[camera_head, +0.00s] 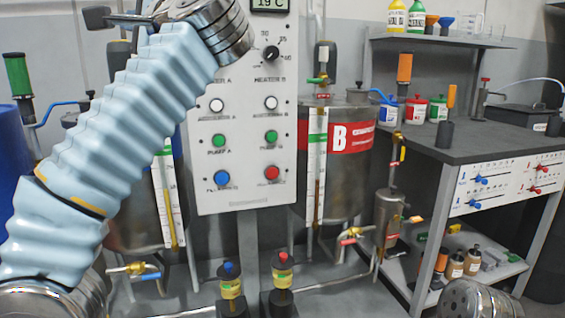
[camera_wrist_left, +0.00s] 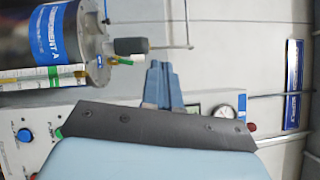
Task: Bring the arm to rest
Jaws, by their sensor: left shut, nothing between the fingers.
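My left arm, in a ribbed light-blue sleeve, rises in the head view from the lower left to a metal wrist joint at the top, in front of the control panel (camera_head: 245,185). The tip of my left gripper cannot be made out there. In the left wrist view my left gripper (camera_wrist_left: 162,80) shows as blue fingers beyond a dark bracket. The fingers are together with nothing between them. They appear clear of the blue-labelled tank (camera_wrist_left: 40,38) beside them, and I see no contact. My right gripper is out of view; a round metal part of mine shows at the lower right.
Tank B (camera_head: 350,175) stands right of the panel. A workbench (camera_head: 460,145) with jars and a lever box fills the right side. Red-capped (camera_head: 283,275) and blue-capped (camera_head: 231,290) valves stand low in front.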

